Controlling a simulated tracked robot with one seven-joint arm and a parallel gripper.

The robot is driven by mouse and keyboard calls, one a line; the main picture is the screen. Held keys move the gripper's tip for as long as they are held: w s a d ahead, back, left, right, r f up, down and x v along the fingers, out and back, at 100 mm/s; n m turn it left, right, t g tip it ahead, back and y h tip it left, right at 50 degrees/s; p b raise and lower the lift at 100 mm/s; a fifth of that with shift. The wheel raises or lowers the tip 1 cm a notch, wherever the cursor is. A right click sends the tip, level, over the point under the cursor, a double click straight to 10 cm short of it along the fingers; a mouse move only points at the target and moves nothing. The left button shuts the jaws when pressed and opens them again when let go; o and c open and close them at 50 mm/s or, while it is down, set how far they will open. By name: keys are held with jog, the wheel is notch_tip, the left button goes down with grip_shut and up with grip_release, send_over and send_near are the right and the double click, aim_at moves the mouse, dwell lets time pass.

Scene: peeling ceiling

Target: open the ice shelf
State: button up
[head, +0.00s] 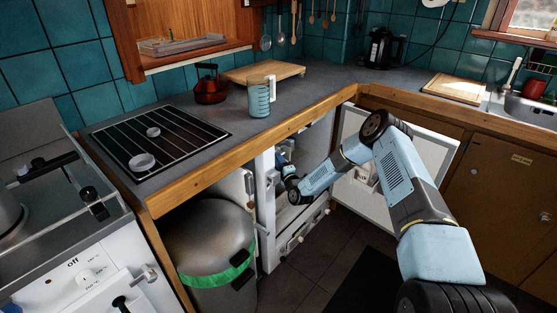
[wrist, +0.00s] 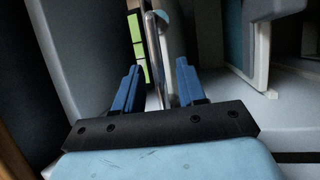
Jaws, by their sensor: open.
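A white fridge (head: 266,215) stands open under the counter, its door (head: 352,195) swung out to the right. My gripper (head: 281,160) is inside the upper part of the fridge opening, partly hidden by my arm. In the wrist view, its two blue fingers (wrist: 156,75) are apart. A shiny metal bar (wrist: 152,45) runs between them in the picture; I cannot tell whether either finger touches it. A pale blue and white panel (wrist: 262,45) is at the upper right. I cannot tell clearly which part is the ice shelf.
A metal bin (head: 210,240) with a green band stands left of the fridge. The wooden counter edge (head: 250,140) runs above the opening. A blue jug (head: 260,98) and a red kettle (head: 210,88) stand on the counter. A dark mat (head: 365,285) lies on the floor.

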jog(key=shift+x, duration=1.1)
jog(key=shift+c, duration=0.2)
grip_shut()
